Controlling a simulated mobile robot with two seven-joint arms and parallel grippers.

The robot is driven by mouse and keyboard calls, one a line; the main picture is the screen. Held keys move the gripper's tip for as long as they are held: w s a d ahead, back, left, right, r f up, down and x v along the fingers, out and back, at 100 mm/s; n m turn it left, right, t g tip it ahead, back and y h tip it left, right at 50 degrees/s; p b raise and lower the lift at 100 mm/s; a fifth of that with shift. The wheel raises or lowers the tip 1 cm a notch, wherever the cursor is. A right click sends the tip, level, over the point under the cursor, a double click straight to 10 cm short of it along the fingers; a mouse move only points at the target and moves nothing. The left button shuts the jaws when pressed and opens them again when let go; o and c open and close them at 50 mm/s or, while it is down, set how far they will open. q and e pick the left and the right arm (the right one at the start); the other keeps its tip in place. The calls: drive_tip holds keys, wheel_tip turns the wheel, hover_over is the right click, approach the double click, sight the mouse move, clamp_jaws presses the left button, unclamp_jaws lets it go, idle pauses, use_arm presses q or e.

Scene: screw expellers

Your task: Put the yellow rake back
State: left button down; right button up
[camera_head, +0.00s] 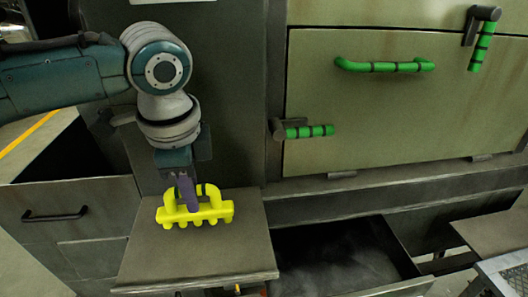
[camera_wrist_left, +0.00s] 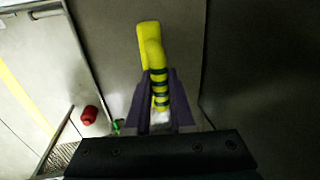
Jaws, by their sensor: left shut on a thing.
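The yellow rake (camera_head: 215,212) has a toothed bar and an arched handle, with its teeth pointing down in the head view. It is over the grey flat shelf (camera_head: 200,256) in front of the machine; I cannot tell whether its teeth touch the shelf. My left gripper (camera_head: 187,194), with purple fingers, is shut on the rake's handle from above. In the left wrist view the yellow handle (camera_wrist_left: 150,42) with dark bands lies between the fingers (camera_wrist_left: 160,98). The fingers hide part of the handle. My right gripper is not in view.
An open dark bin (camera_head: 340,255) lies right of the shelf. A closed panel (camera_head: 390,110) with green handles is at the upper right. A drawer with a black handle (camera_head: 56,216) is at the left. A red object (camera_wrist_left: 89,115) shows in the wrist view.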

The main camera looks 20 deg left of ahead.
use_arm(q)
drive_tip(key=shift+f, duration=0.6)
drive_tip(key=shift+f, duration=0.1)
drive_tip(key=c, duration=0.8)
unclamp_jaws()
drive_tip(key=shift+o, duration=0.2)
drive_tip(key=p+v, duration=0.1)
drive_tip(key=v, duration=1)
drive_tip(key=s+d+f+n+h, duration=0.3)
drive_tip(key=s+d+f, duration=0.3)
drive_tip(key=s+d, duration=0.35)
drive_tip(key=s+a+f+n+t+y, duration=0.1)
drive_tip(key=s+a+n, duration=0.3)
drive_tip(key=s, duration=0.5)
drive_tip(key=n, duration=0.2)
drive_tip(key=shift+s+a+f+n+t+y, duration=0.25)
drive_tip(key=shift+f+n+t+y, duration=0.05)
drive_tip(key=shift+f, duration=0.05)
